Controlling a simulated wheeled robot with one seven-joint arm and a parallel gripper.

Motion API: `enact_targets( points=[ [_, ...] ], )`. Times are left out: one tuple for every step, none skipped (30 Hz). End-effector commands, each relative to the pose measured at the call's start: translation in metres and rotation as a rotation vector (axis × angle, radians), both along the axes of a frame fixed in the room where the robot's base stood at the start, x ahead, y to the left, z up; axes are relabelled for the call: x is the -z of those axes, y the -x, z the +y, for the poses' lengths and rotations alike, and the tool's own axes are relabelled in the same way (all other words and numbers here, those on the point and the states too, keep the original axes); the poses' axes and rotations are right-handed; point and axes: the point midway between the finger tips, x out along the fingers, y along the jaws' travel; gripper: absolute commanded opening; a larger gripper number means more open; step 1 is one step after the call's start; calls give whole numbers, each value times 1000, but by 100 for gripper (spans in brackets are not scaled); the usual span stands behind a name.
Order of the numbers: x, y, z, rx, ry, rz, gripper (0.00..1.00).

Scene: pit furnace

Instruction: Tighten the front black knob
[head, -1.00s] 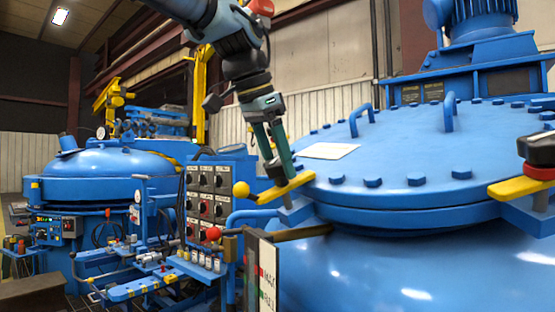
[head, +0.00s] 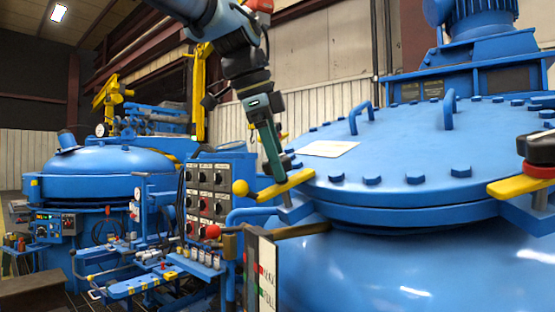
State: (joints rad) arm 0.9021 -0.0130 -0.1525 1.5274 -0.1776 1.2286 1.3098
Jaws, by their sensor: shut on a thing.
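My gripper (head: 277,168) reaches down from the top centre in the head view. It is shut on a black knob (head: 286,163) above the yellow clamp bar (head: 288,187) at the left edge of the blue furnace lid. The fingers show nearly edge-on and hide much of this knob. Another black knob (head: 540,147) with a red ring sits above a second yellow clamp bar (head: 520,188) at the right edge of the picture. My gripper is well apart from that one.
The large blue lid (head: 400,180) has bolts and raised handles (head: 450,110). A second blue furnace (head: 105,185) is at the left.

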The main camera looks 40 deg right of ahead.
Motion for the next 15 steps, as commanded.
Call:
enact_targets(
  points=[
    [0,0,0,6,0,-3,8],
    [0,0,0,8,0,-4,8],
    [0,0,0,11,-1,-5,9],
    [0,0,0,12,-1,-5,9],
    [0,0,0,13,-1,-6,9],
    [0,0,0,14,-1,-6,9],
    [0,0,0,14,-1,-6,9],
    [0,0,0,14,-1,-6,9],
    [0,0,0,14,-1,-6,9],
    [0,0,0,14,-1,-6,9],
    [0,0,0,14,-1,-6,9],
    [0,0,0,14,-1,-6,9],
    [0,0,0,14,-1,-6,9],
    [0,0,0,14,-1,-6,9],
    [0,0,0,13,-1,-6,69]
  ],
)
